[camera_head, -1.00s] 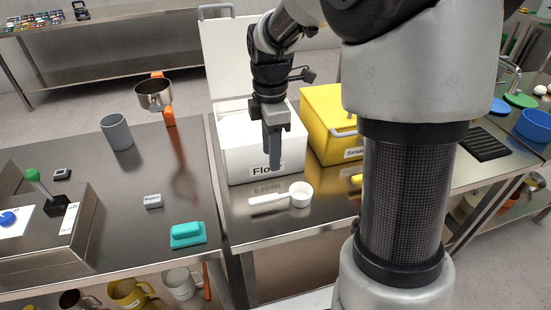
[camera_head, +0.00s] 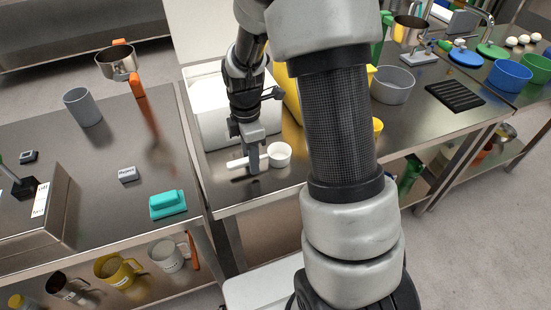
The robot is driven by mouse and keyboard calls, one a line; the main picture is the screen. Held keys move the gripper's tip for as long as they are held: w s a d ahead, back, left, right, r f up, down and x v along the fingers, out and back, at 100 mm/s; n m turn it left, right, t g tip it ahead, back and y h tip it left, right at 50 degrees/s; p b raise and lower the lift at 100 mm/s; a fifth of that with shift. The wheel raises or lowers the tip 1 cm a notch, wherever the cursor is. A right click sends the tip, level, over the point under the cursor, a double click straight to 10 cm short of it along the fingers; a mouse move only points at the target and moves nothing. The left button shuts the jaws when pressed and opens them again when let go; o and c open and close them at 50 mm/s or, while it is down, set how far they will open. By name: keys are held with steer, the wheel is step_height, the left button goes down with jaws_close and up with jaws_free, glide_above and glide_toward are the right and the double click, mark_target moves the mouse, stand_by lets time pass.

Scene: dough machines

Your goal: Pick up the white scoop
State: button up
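The white scoop (camera_head: 280,154) lies on the steel table in front of the white flour box. Its round cup is at the right and its handle (camera_head: 236,163) points left. My gripper (camera_head: 253,169) points down over the scoop's handle, close to the cup. Its fingers hide the middle of the handle. The fingers look edge-on from here, so I cannot tell whether they are open or closed on the handle.
The white flour box (camera_head: 206,112) stands just behind the scoop, with its lid raised. A teal brush-like block (camera_head: 168,205) and a small label block (camera_head: 128,174) are on the left table. A grey cup (camera_head: 83,107) stands farther back.

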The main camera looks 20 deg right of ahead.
steer(key=shift+f, duration=0.7)
jaws_close()
step_height(320, 180, up, 10)
steer(key=shift+r+p, duration=0.1)
steer(key=shift+p, duration=0.6)
